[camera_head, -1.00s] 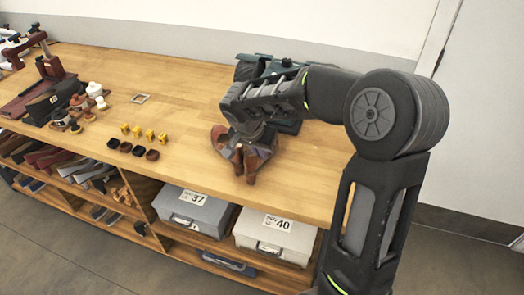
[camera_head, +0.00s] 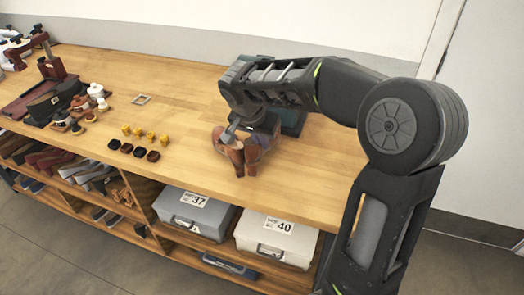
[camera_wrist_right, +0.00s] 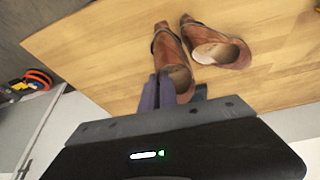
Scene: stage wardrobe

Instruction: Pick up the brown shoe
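A pair of brown shoes stands on the wooden workbench. In the head view, the left brown shoe (camera_head: 218,139) and the right brown shoe (camera_head: 252,154) are partly covered by my right gripper (camera_head: 232,133). In the right wrist view, one brown shoe (camera_wrist_right: 172,48) has its heel end at my right gripper (camera_wrist_right: 182,88), and the other brown shoe (camera_wrist_right: 222,52) lies just right of it. The gripper's fingers show a gap, with the near shoe's heel end at or between them; contact is unclear. My left gripper is out of view.
The workbench (camera_head: 185,95) holds several small yellow and dark pieces (camera_head: 138,140) left of the shoes. A dark green object (camera_head: 292,120) stands behind my right arm. Boxes marked 37 (camera_head: 195,212) and 40 (camera_head: 277,237) sit on the shelf below.

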